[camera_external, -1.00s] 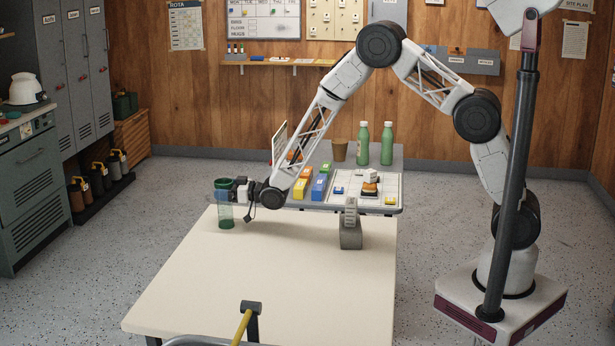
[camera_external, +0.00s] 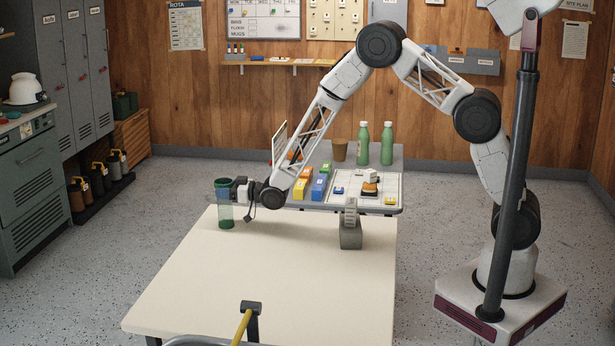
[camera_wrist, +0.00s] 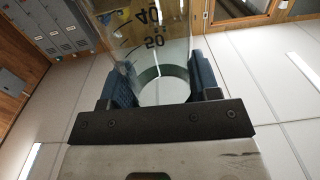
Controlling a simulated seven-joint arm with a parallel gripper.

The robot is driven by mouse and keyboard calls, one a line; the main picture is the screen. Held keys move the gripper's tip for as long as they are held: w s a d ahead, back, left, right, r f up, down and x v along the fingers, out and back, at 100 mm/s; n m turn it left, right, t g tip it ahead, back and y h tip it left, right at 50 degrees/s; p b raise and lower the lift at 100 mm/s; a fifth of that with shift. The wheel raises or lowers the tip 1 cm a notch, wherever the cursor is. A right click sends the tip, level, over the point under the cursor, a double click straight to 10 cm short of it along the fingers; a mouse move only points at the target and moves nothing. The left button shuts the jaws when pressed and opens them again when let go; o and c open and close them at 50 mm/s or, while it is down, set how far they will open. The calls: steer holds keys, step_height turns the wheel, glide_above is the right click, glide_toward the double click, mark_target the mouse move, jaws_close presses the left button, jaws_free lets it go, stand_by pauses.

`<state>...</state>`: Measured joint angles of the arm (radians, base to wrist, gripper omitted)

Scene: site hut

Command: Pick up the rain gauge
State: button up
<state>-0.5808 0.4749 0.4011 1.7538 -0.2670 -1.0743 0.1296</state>
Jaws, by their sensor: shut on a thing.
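The rain gauge (camera_external: 226,211) is a clear, greenish tube standing upright near the far left corner of the cream table (camera_external: 270,270). My gripper (camera_external: 226,188) comes in sideways from the right and is shut on its upper part. In the wrist view the clear gauge (camera_wrist: 150,45) with dark numbers 40 and 50 sits between the two blue-grey finger pads of my gripper (camera_wrist: 162,85). Its base looks to be at or very near the table top; I cannot tell if there is a gap.
A grey block (camera_external: 351,233) stands at the table's far right. A yellow-handled hammer (camera_external: 243,325) is at the near edge. Behind is a grey table with coloured boxes (camera_external: 300,188), a brown cup (camera_external: 339,150) and green bottles (camera_external: 363,145). The table's middle is clear.

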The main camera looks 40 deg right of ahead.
mark_target(226, 180)
steer(key=shift+r, duration=0.1)
steer(key=r, duration=0.3)
steer(key=shift+s+d+r, duration=0.25)
steer(key=shift+s, duration=0.15)
steer(key=s+a+r+v, duration=0.1)
steer(key=s+a+v, duration=0.1)
steer(key=v, duration=1.2)
steer(key=shift+s+d, duration=0.2)
steer(key=shift+s, duration=0.2)
steer(key=shift+r, duration=0.15)
